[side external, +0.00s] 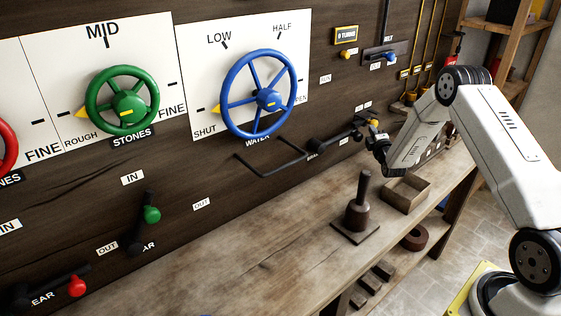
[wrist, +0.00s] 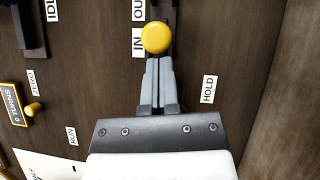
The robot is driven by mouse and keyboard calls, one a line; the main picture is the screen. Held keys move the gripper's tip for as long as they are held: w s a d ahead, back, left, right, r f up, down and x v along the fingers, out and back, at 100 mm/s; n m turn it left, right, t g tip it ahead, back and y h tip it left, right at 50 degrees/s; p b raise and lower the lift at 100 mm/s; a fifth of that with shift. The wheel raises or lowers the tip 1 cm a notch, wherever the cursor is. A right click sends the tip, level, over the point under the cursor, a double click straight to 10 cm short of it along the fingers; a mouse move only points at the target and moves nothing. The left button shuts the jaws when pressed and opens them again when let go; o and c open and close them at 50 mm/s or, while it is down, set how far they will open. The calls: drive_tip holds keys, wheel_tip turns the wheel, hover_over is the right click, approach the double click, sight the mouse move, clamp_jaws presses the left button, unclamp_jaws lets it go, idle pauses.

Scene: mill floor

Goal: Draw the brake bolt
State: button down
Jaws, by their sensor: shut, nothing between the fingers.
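A round yellow knob (wrist: 155,38), apparently the brake bolt's handle, is on the dark board beside the IN and OUT labels. In the side external view this yellow knob (side external: 374,123) shows at the end of a dark fitting. My gripper (wrist: 155,62) has its two grey fingers together, with their tips at the knob's lower edge in the wrist view. I cannot tell whether they touch it. In the side external view my gripper (side external: 374,143) is close to the board, just below the knob. Nothing shows between the fingers. The bolt's shaft is mostly hidden.
A dark lever (side external: 335,140) and a bent black bar (side external: 272,160) stick out left of the gripper. The blue wheel (side external: 267,98) is further left. Below are a bench (side external: 260,265), a dark post on a base (side external: 357,218) and an open wooden box (side external: 405,205).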

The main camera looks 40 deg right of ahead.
drive_tip(key=d, duration=0.4)
drive_tip(key=shift+d, duration=0.35)
drive_tip(key=shift+s+d+r, duration=0.1)
idle(0.3)
drive_tip(key=v, duration=1)
drive_tip(key=shift+a, duration=0.2)
drive_tip(key=shift+a, duration=0.1)
idle(0.4)
